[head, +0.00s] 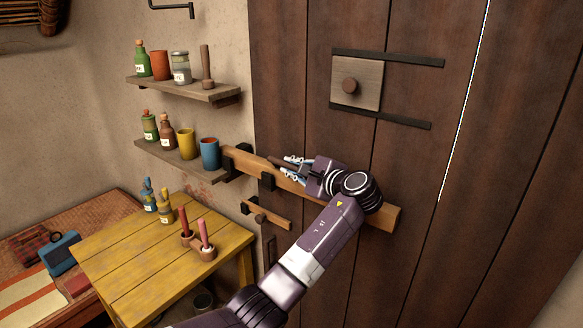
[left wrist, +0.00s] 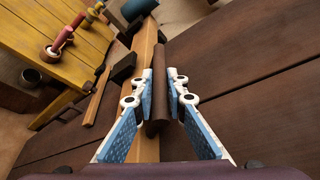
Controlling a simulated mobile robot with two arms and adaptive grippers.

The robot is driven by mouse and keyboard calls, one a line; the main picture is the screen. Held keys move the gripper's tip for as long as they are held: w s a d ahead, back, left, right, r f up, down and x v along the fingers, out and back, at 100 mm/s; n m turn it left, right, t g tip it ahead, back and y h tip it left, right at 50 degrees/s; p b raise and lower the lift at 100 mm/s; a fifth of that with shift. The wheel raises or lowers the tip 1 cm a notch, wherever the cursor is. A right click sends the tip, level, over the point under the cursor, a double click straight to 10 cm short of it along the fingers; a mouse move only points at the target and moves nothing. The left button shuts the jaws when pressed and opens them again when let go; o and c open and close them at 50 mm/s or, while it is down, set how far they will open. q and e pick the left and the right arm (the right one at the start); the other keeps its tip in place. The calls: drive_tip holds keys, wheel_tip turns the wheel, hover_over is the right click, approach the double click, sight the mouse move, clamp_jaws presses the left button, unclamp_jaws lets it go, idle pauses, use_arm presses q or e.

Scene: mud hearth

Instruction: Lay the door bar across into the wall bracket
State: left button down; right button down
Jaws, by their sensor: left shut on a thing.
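The door bar (head: 383,212) is a long light-brown wooden beam lying across the dark plank door, sloping down to the right in the head view. Its left end reaches the black wall bracket (head: 228,165) beside the lower shelf; whether it is fully seated there I cannot tell. A second black bracket (head: 267,181) is on the door. My left gripper (head: 289,169) is at the bar's middle, shut on its dark brown grip (left wrist: 158,105). The bar (left wrist: 145,50) runs away beneath the fingers in the left wrist view. My right gripper is not in view.
A shelf (head: 180,160) with bottles and cups, including a blue cup (head: 210,153), is close to the bar's left end. A yellow table (head: 150,265) with pink candles stands below. A small wooden latch (head: 266,215) is under the bar. A square door plate (head: 357,84) is above.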

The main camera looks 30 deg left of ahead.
use_arm(q)
drive_tip(key=c, duration=1.8)
unclamp_jaws()
drive_tip(key=shift+c, duration=0.2)
drive_tip(key=shift+d, duration=0.1)
drive_tip(key=v, duration=1.2)
drive_tip(key=shift+s+f, duration=0.1)
drive_tip(key=shift+c, duration=0.2)
